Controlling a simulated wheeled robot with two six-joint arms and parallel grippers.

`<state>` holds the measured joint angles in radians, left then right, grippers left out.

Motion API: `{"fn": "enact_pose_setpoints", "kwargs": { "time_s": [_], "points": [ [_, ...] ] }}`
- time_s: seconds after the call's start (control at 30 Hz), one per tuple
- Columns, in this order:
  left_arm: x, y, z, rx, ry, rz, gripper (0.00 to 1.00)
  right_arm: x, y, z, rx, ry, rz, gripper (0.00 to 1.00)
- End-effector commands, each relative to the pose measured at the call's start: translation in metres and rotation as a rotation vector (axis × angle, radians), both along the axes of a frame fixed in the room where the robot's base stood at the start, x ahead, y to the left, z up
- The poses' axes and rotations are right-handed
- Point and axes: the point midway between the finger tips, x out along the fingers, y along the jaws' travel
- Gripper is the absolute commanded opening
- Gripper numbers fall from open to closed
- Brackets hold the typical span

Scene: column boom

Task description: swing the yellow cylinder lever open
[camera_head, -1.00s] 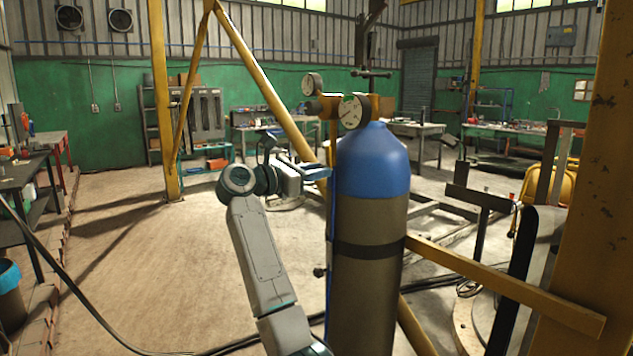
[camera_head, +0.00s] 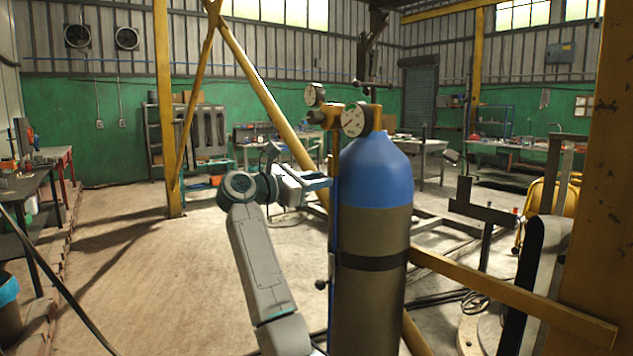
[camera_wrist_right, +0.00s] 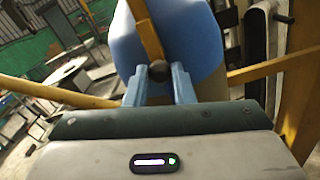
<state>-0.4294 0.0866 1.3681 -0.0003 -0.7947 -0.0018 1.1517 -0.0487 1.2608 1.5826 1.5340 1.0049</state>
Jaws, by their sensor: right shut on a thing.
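A tall gas cylinder (camera_head: 370,285) with a blue shoulder and a dark band stands upright right of centre. Its yellow lever (camera_head: 335,146) hangs down from the valve beside two round gauges (camera_head: 355,120). In the right wrist view the lever (camera_wrist_right: 144,28) ends in a dark round knob (camera_wrist_right: 159,71) between the blue fingers. My right gripper (camera_head: 322,184) is at the cylinder's left side, by the lever's lower end. It is shut on the lever's knob, and its fingers also show in the right wrist view (camera_wrist_right: 159,84). My left gripper is not in view.
A yellow rail (camera_head: 510,295) runs right from the cylinder to a thick yellow post (camera_head: 597,180). Yellow braces (camera_head: 262,85) stand behind my right arm. Dark cables lie on the floor. The floor (camera_head: 130,265) at the left is open.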

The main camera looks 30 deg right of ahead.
Motion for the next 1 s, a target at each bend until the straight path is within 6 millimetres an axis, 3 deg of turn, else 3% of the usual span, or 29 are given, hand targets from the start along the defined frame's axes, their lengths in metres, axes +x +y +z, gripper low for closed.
{"fn": "enact_pose_setpoints", "kwargs": {
  "time_s": [0.07,0.1,0.2,0.57,1.0],
  "points": [
    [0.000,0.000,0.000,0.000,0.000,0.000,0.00,0.000,0.000,0.001,0.000,-0.001,0.001,0.00],
    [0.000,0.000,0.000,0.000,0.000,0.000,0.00,0.000,0.000,0.001,0.000,-0.001,0.001,0.30],
    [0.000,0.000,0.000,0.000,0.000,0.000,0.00,0.000,0.000,0.001,0.000,-0.001,0.001,0.45],
    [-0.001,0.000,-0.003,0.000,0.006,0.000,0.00,0.000,0.008,-0.001,0.000,0.000,0.001,0.45],
    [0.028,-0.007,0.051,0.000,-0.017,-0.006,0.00,-0.006,0.089,-0.002,0.001,0.000,0.003,0.45]
  ]
}}
